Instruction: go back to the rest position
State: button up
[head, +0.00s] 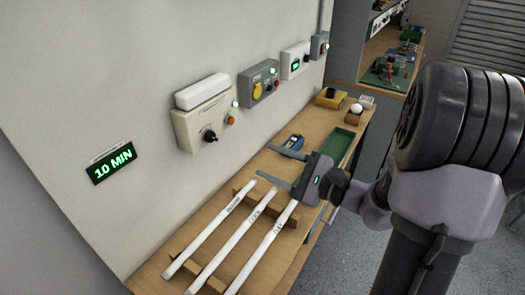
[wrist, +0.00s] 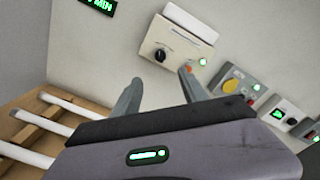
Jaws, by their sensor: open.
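My gripper (head: 268,178) is in the head view above the workbench, near the far ends of the white tubes. Its two fingers are spread apart with nothing between them. In the wrist view the gripper (wrist: 160,88) is also open and empty, with the beige control box (wrist: 178,45) on the wall beyond the fingers. My arm comes in from the right of the head view.
Several white tubes (head: 210,228) lie on wooden supports on the bench (head: 152,268). A blue device (head: 293,142) and a green tray (head: 338,144) lie behind the gripper. Wall boxes (head: 203,117) line the wall, with a "10 MIN" sign (head: 111,163).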

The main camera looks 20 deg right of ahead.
jog(key=s+a+f+n+g, duration=0.1)
jog(key=s+a+n+g, duration=1.1)
jog(key=a, duration=0.6)
jog(key=s+d+r+n+t+h, duration=0.1)
jog(key=s+d+n+t+h, duration=0.1)
jog(key=s+d+n+h, duration=0.2)
jog(key=s+h, duration=0.3)
jog(key=h, duration=0.1)
jog(key=shift+d+r+n+t, duration=0.25)
jog(key=shift+d+n+t, duration=0.05)
jog(key=shift+d+t, duration=0.1)
